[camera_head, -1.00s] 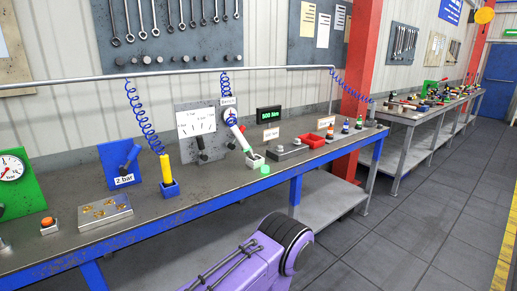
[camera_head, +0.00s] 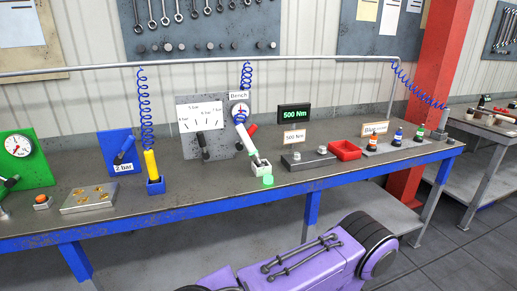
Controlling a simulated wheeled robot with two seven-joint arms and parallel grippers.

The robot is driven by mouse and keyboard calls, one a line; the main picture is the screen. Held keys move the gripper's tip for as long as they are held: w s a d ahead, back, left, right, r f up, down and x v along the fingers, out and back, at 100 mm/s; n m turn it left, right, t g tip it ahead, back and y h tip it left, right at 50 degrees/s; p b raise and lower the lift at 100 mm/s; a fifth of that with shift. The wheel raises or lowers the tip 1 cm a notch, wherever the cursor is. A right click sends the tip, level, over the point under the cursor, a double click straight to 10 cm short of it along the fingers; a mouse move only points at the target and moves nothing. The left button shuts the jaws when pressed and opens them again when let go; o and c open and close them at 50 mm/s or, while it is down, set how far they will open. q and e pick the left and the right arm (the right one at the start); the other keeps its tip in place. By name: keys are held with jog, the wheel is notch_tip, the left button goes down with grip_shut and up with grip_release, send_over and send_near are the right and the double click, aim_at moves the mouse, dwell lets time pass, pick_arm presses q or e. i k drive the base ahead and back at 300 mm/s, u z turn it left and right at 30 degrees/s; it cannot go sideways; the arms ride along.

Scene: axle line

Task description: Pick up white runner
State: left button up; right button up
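The white runner (camera_head: 246,138) is a slim white tool hanging below a blue coiled hose (camera_head: 246,76) at the middle of the workbench. Neither of my grippers shows in the head view.
A purple axle-like unit (camera_head: 320,262) stands in front of the bench.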

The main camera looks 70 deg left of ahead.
aim_at(254, 153)
jog(key=u, duration=0.4)
jog(key=i, duration=0.75)
jog(key=u, duration=0.7)
